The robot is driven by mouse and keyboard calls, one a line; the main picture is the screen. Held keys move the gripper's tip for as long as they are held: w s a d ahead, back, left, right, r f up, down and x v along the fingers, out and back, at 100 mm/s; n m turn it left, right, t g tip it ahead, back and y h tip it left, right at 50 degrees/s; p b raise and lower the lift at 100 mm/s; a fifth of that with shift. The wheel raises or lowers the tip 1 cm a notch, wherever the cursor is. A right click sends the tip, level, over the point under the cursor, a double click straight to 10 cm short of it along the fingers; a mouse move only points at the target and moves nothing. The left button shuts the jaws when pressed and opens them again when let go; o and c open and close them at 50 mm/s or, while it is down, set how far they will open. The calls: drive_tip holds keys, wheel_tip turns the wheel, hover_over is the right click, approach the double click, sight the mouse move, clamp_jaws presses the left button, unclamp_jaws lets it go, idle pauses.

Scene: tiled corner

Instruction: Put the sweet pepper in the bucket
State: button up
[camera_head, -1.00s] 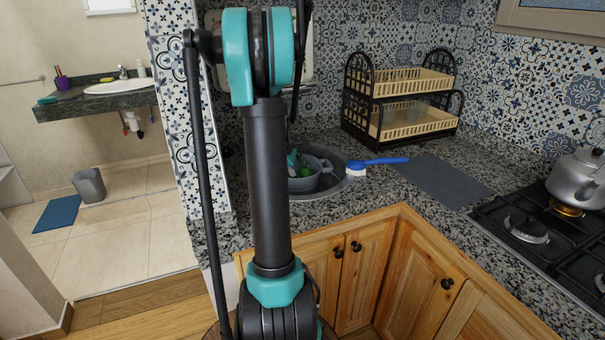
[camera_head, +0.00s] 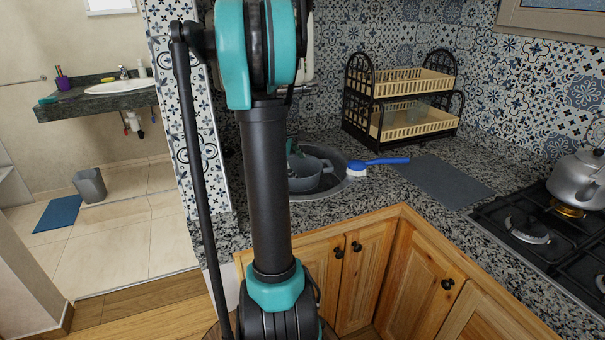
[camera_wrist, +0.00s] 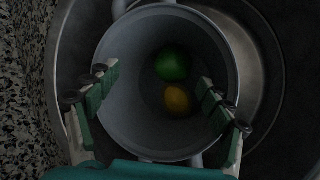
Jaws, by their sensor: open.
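A green rounded thing (camera_wrist: 173,65), which looks like the sweet pepper, lies at the bottom of a grey two-handled pot (camera_wrist: 125,100) in the wrist view. A yellow-orange rounded thing (camera_wrist: 177,99) lies beside it. My gripper (camera_wrist: 157,77) is open, its fingers spread over the pot's mouth with nothing between them. The pot (camera_head: 312,176) stands in the sink in the head view; my arm partly hides it, and its contents are hidden there. A grey bucket (camera_head: 89,186) stands on the tiled floor at the left, far from my gripper.
A blue-handled brush (camera_head: 380,162) lies at the sink's right edge. A two-tier dish rack (camera_head: 415,125) stands behind it. A dark mat (camera_head: 440,178) lies on the counter, with a kettle (camera_head: 578,180) on the stove at right. A blue mat (camera_head: 57,214) lies near the bucket.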

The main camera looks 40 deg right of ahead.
drive_tip(key=v, duration=0.8)
drive_tip(key=shift+s, duration=0.1)
